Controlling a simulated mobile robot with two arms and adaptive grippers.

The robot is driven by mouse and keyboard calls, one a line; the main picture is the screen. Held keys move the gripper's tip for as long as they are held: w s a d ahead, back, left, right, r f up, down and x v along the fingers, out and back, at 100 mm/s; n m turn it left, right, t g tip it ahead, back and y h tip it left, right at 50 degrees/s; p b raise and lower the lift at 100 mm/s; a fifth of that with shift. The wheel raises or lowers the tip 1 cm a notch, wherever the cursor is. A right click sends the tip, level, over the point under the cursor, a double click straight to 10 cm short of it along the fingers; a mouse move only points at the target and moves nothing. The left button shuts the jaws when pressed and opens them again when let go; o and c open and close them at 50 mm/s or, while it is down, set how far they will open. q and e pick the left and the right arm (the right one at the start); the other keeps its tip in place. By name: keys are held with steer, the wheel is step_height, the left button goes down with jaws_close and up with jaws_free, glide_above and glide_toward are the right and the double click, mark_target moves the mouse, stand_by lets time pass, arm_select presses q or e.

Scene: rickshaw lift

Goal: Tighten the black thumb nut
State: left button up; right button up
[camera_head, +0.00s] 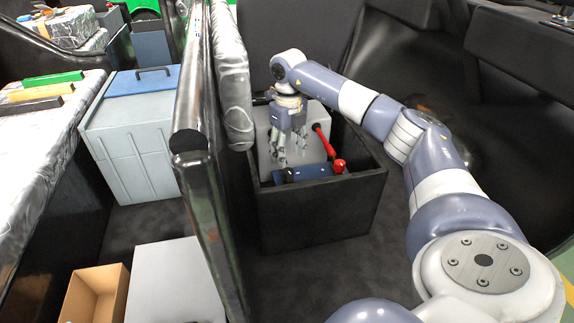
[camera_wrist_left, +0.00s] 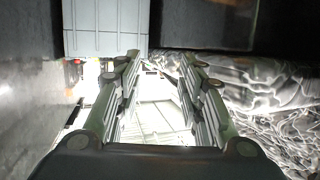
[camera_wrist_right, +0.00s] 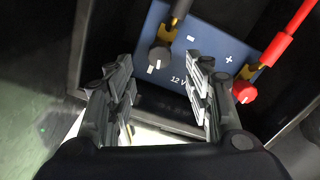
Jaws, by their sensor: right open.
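The black thumb nut (camera_wrist_right: 159,57) has a white mark on top. It sits on the minus terminal of a blue 12 V battery (camera_wrist_right: 205,45), beside a black cable end. My right gripper (camera_wrist_right: 165,66) is open and empty. In its wrist view the nut shows between the fingertips, nearer the left one; contact cannot be told. In the head view my right gripper (camera_head: 289,150) points down over the left part of the battery (camera_head: 310,173), and the nut is hidden or too small there. My left gripper (camera_wrist_left: 160,58) is open and empty, away from the battery.
A red nut (camera_wrist_right: 244,92) and red cable (camera_wrist_right: 290,35) are at the plus terminal. The battery lies in a black open box (camera_head: 315,215) whose walls stand close around. A black partition (camera_head: 200,170) rises to the left, with a grey bin (camera_head: 135,145) beyond it.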

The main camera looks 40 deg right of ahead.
mark_target(288, 170)
step_height(288, 170, down, 6)
steer(key=shift+f+b, duration=0.2)
steer(key=shift+b, duration=0.6)
arm_select(q)
step_height(288, 170, up, 10)
steer(key=d+t+h, duration=0.1)
steer(key=t+h, duration=0.1)
steer(key=t, duration=0.3)
steer(key=shift+w+d+t, duration=0.3)
steer(key=shift+w+t, duration=0.1)
steer(key=shift+w, duration=0.05)
arm_select(e)
steer(key=shift+f, duration=0.35)
arm_select(q)
steer(key=shift+f, duration=0.1)
arm_select(e)
steer(key=shift+c, duration=0.6)
steer(key=c, duration=1)
